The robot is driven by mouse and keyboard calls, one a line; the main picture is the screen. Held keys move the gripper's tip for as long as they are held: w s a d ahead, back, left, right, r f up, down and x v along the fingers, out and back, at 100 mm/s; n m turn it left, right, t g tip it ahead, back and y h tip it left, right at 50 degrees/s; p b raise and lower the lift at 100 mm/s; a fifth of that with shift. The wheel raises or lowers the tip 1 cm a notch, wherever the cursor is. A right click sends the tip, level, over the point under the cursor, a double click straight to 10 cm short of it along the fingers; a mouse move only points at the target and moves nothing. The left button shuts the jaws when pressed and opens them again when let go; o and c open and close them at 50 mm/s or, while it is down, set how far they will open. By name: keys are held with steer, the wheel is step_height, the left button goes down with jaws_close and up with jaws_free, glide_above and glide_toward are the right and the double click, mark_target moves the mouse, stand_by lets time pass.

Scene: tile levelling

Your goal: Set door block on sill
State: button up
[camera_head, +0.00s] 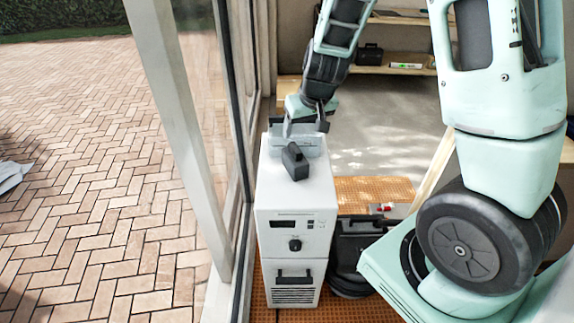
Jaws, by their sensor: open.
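A dark grey door block (294,161) with a raised knob-like part lies on top of a white cabinet (296,193). My gripper (306,127) is open at the rear of the cabinet top, behind and slightly right of the block. A gap seems to separate it from the block, and nothing shows between its fingers. A narrow sill (238,285) seems to run along the foot of the glass door frame, left of the cabinet. Its far part is hidden by the frame and cabinet.
The door frame (178,125) stands close to the cabinet's left side. A black case (362,240) stands on the right, near orange perforated tiles (375,188). A shelf (395,68) is at the back. Brick paving (90,190) lies open outside.

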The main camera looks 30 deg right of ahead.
mark_target(296, 149)
steer(key=b+x, duration=0.1)
steer(key=x, duration=0.9)
steer(key=shift+a+b, duration=0.1)
steer(key=shift+b, duration=0.2)
steer(key=shift+x, duration=2.7)
steer(key=shift+s, duration=0.15)
jaws_close()
